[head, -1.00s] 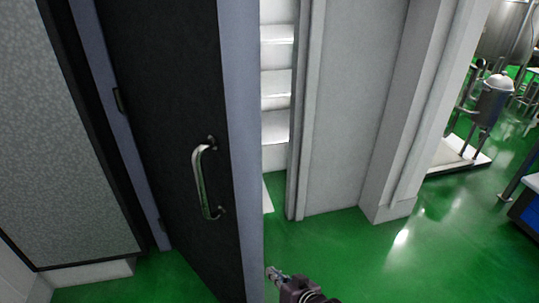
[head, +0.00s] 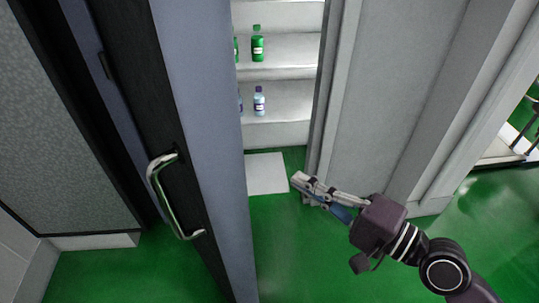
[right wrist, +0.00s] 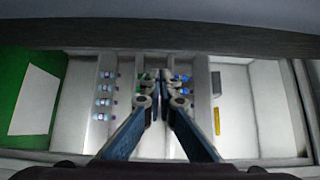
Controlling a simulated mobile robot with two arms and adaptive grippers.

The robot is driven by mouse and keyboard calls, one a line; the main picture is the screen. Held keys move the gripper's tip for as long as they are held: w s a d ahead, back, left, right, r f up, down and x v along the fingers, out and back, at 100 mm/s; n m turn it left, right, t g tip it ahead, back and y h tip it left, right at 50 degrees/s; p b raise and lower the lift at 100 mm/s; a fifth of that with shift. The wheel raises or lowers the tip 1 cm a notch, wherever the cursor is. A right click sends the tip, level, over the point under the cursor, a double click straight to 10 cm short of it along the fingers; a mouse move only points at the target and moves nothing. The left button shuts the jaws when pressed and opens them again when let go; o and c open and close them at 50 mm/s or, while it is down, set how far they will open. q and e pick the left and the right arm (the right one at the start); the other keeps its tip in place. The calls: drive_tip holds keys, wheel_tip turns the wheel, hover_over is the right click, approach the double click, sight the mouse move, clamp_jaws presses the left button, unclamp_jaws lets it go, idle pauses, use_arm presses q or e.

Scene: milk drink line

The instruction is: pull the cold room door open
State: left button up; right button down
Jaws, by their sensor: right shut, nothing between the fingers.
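The cold room door (head: 205,150) stands ajar in the head view, its dark face and grey-blue edge turned to me. Its curved metal handle (head: 165,195) is on the dark face. My right gripper (head: 297,181) is shut and empty, in front of the opening, right of the door's edge and apart from the handle. In the right wrist view its fingers (right wrist: 160,78) are together, with shelves and bottles beyond. My left gripper is not in view.
Through the opening are white shelves (head: 283,50) with a green bottle (head: 257,44) and a pale bottle (head: 259,101). A white mat (head: 266,174) lies on the green floor inside. A grey wall (head: 390,90) bounds the opening on the right.

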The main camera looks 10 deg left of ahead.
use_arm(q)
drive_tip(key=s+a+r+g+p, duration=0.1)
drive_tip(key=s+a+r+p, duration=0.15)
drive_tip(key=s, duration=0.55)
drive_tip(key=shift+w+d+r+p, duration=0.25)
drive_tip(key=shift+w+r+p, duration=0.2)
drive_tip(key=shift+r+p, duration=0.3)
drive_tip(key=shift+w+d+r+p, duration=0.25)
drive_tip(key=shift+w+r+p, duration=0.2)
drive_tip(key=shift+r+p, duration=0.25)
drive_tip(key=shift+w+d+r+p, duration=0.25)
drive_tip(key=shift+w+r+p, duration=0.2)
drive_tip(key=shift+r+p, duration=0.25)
use_arm(e)
drive_tip(key=w+a, duration=0.1)
drive_tip(key=a, duration=1)
drive_tip(key=shift+w+a, duration=0.15)
drive_tip(key=shift+a, duration=0.15)
